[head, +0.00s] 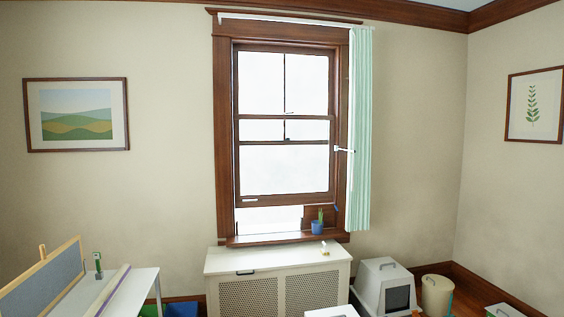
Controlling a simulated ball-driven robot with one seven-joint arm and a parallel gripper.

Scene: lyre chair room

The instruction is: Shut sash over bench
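A brown wooden window with its lower sash (282,199) stands over a white bench-like cabinet (225,262) with perforated front panels. The sash is partly raised. Its bottom rail is clear of the sill (262,239), with a bright open gap below it. A small pale handle (250,199) shows at the left of the bottom rail. A blue pot with a green plant (317,227) stands at the right of the sill, in or just in front of the gap; I cannot tell which. My gripper is not in view.
A pale green curtain (360,130) hangs at the window's right side, with a white holdback (343,149). A small yellowish object (324,248) lies on the bench top. A grey-white box (382,285) and a beige bin (436,294) stand right; a white table (140,290) stands left.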

